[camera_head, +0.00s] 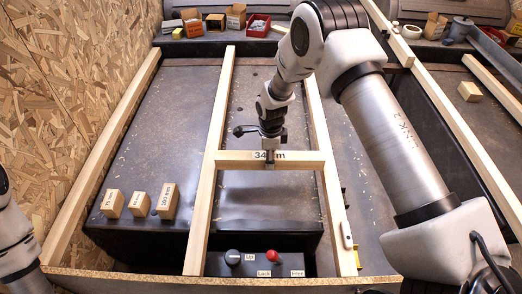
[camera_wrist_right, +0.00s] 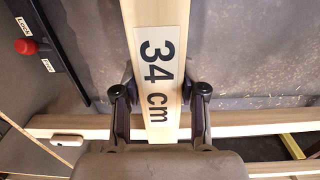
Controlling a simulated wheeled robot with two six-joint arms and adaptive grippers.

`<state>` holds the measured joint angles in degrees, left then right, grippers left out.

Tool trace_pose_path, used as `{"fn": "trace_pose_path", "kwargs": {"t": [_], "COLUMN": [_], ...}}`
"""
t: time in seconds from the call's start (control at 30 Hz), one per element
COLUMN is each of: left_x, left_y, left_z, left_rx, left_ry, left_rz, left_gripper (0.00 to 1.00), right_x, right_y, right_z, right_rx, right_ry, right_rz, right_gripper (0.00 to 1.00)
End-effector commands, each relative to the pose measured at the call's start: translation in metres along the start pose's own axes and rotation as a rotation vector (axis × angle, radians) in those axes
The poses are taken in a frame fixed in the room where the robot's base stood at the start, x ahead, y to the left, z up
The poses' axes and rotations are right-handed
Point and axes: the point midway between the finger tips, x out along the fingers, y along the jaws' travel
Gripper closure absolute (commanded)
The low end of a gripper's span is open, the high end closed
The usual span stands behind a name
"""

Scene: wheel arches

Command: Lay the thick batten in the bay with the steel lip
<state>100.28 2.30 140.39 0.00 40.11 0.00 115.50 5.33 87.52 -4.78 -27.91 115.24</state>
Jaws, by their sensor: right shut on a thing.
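A pale wooden batten (camera_head: 235,158) labelled "34 cm" spans crosswise between two long rails in the middle of the head view; I cannot tell whether it rests on them or hangs just above. My right gripper (camera_head: 270,163) comes down over it and is shut on it near its middle. In the right wrist view the batten (camera_wrist_right: 155,30) runs up from between the fingers of the gripper (camera_wrist_right: 158,112). My left gripper is out of view; only part of my left arm shows at the left edge. I cannot make out for certain which bay has the steel lip.
Three small labelled wooden blocks (camera_head: 139,204) stand on the dark ledge at left. Another block (camera_head: 469,91) lies in the right bay. A control panel (camera_head: 262,262) with a knob and red button is at the front. Boxes and a red bin (camera_head: 257,25) line the back.

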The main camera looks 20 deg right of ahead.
Motion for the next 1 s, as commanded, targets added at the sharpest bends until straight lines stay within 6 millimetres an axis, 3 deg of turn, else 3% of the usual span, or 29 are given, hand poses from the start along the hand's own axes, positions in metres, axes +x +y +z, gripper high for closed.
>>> {"fn": "trace_pose_path", "kwargs": {"t": [0.67, 1.0], "left_x": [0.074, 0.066], "left_y": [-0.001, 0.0], "left_z": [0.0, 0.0], "left_rx": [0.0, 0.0], "left_ry": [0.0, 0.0], "left_rz": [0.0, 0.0], "left_gripper": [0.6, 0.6], "right_x": [0.068, 0.085], "right_y": [0.0, 0.0], "right_z": [0.0, 0.0], "right_rx": [0.0, -0.001], "right_ry": [0.0, 0.0], "right_rz": [-0.001, 0.0], "right_gripper": [1.0, 1.0]}}
